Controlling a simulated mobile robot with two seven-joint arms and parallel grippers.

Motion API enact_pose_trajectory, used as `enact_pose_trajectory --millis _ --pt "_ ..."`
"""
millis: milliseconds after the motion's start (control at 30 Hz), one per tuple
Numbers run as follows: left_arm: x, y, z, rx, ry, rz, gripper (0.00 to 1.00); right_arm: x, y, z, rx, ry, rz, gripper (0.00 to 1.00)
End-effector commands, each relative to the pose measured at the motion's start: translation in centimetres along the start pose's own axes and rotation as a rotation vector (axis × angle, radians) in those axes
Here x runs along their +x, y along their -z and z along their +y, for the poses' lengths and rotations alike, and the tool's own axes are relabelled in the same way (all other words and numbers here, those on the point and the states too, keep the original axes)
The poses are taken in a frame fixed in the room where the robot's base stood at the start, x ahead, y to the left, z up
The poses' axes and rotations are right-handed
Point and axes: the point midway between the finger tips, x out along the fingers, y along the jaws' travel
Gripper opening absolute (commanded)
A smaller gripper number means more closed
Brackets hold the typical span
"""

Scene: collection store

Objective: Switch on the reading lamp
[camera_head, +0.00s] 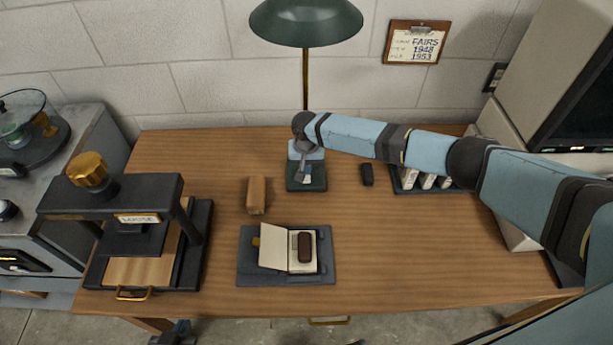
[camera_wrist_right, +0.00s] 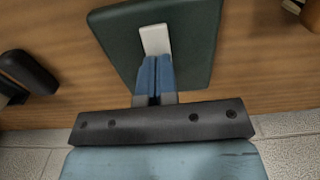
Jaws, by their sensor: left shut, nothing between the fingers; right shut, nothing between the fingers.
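The reading lamp has a dark green shade (camera_head: 306,22) on a thin brass stem (camera_head: 305,80) at the back middle of the desk. Its square green base (camera_head: 307,184) stands on the wood, partly hidden by my right arm. In the right wrist view the base (camera_wrist_right: 200,45) carries a pale switch (camera_wrist_right: 154,39). My right gripper (camera_head: 306,179) is shut and empty, pointing down over the base. Its closed fingertips (camera_wrist_right: 155,60) are right at the switch's near end; I cannot tell whether they touch. My left gripper (camera_head: 175,334) shows only partly at the bottom edge, low before the desk.
A black press (camera_head: 115,195) stands at the left. An open book (camera_head: 285,250) lies on a grey mat in front. A tray (camera_head: 405,186) lies under my right arm.

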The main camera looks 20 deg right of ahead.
Motion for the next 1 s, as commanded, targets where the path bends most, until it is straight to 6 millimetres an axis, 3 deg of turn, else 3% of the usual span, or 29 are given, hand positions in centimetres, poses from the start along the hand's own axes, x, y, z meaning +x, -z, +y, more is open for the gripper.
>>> enact_pose_trajectory --millis 467,1000 --pt "0.0 0.0 0.0 0.000 0.000 0.001 0.00 0.5 -0.1 0.0 0.000 -0.001 -0.002 0.00" --pt "-2.3 3.6 0.1 0.000 0.000 0.002 0.00 -3.5 -0.1 0.0 0.001 -0.001 -0.002 0.00"
